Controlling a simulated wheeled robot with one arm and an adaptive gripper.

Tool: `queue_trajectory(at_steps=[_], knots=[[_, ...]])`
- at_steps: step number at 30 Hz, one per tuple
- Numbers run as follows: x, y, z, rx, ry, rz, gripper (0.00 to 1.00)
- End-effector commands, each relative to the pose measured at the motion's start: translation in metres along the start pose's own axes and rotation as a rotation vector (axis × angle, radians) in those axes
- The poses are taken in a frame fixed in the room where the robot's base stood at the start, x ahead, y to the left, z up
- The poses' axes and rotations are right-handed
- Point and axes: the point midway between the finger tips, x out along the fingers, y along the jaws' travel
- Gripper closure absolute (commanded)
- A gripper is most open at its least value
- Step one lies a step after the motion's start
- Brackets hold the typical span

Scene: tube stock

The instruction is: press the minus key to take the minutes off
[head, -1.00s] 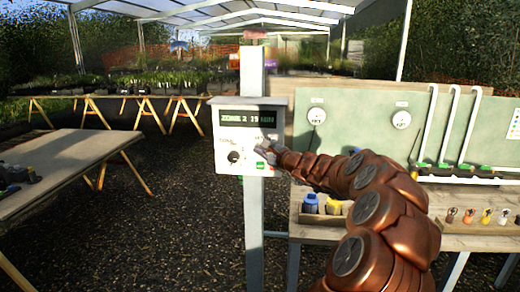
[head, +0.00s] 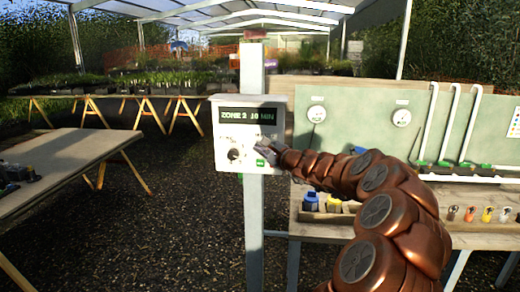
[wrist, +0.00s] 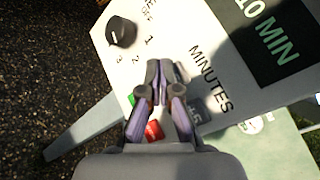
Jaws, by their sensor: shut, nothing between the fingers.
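The white control box (head: 222,165) stands on a post in the head view. Its dark display (head: 248,115) reads ZONE 2 10 MIN, and 10 MIN also shows in the wrist view (wrist: 268,38). My gripper (head: 262,151) is at the lower right of the panel face. In the wrist view my gripper (wrist: 166,70) is shut and empty, its tips by the word MINUTES. A grey key (wrist: 196,106) shows partly beside the right finger; its sign is not clear. The minus key cannot be made out, and I cannot tell whether the tips touch a key.
A black zone knob (wrist: 121,32) is on the panel, with a red button (wrist: 154,130) and a green button (wrist: 131,99) partly behind my fingers. A bench with a green gauge board (head: 355,130) stands right. A wooden table (head: 70,165) stands left, with gravel between.

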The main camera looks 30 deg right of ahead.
Motion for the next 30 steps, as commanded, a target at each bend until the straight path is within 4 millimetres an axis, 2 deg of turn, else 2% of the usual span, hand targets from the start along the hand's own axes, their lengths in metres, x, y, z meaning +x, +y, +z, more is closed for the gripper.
queue_trajectory(at_steps=[14, 30], knots=[[-0.004, 0.004, 0.001, 0.002, 0.002, 0.0, 1.0], [-0.033, 0.025, 0.022, 0.002, 0.001, -0.001, 1.0]])
